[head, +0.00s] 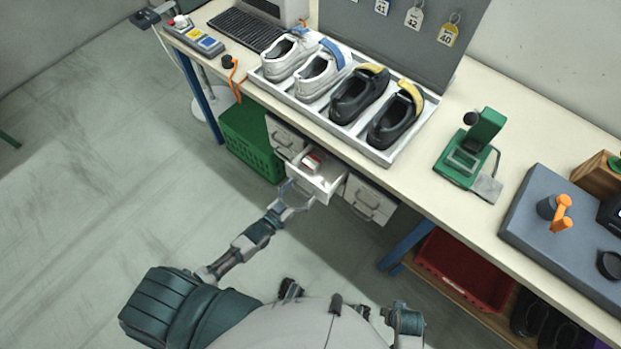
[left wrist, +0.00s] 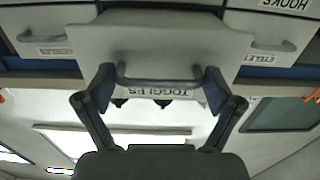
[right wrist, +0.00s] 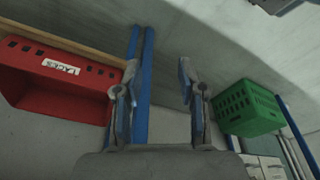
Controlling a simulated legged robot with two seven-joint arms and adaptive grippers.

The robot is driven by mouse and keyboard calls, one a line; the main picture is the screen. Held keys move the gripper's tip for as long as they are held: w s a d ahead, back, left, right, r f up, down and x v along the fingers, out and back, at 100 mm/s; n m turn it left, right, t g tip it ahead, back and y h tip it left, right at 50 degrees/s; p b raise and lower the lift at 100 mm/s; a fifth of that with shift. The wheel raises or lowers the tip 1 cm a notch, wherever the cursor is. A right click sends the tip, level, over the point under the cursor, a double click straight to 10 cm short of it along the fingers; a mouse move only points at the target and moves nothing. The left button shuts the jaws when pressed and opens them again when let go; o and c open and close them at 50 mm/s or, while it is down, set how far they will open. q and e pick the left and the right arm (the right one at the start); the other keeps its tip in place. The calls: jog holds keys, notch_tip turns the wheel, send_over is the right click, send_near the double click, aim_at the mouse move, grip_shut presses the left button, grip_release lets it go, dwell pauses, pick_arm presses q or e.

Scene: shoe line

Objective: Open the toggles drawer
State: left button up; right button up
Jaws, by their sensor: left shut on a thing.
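The toggles drawer (head: 326,184) is the middle one under the bench and stands pulled out, with a small red and white item inside. In the left wrist view its front (left wrist: 170,45) carries an upside-down TOGGLES label and a grey bar handle (left wrist: 160,82). My left gripper (head: 297,193) is at the drawer front, shut on the handle, with a finger at each side of the bar in the left wrist view (left wrist: 158,90). My right gripper (right wrist: 157,85) is open and empty, away from the drawers.
Closed drawers (head: 368,199) flank it. A green crate (head: 250,142) stands at left under the bench, and a red bin (head: 463,270) labelled LACES in the right wrist view is at right. A tray (head: 384,155) of shoes sits on the bench above. The floor in front is clear.

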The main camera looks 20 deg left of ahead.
pick_arm(q)
jog(key=p+v, duration=0.2)
jog(key=v, duration=0.6)
jog(key=shift+a, duration=0.2)
pick_arm(e)
notch_tip(320, 180, down, 8)
jog(key=s, duration=0.2)
pick_arm(q)
jog(key=shift+s+r, duration=0.1)
jog(key=shift+s, duration=0.05)
pick_arm(e)
jog(key=shift+d+r, duration=0.1)
pick_arm(q)
jog(key=o, duration=1.4)
jog(key=shift+c, duration=0.2)
pick_arm(e)
jog(key=shift+r, duration=0.1)
pick_arm(q)
jog(key=v, duration=1.2)
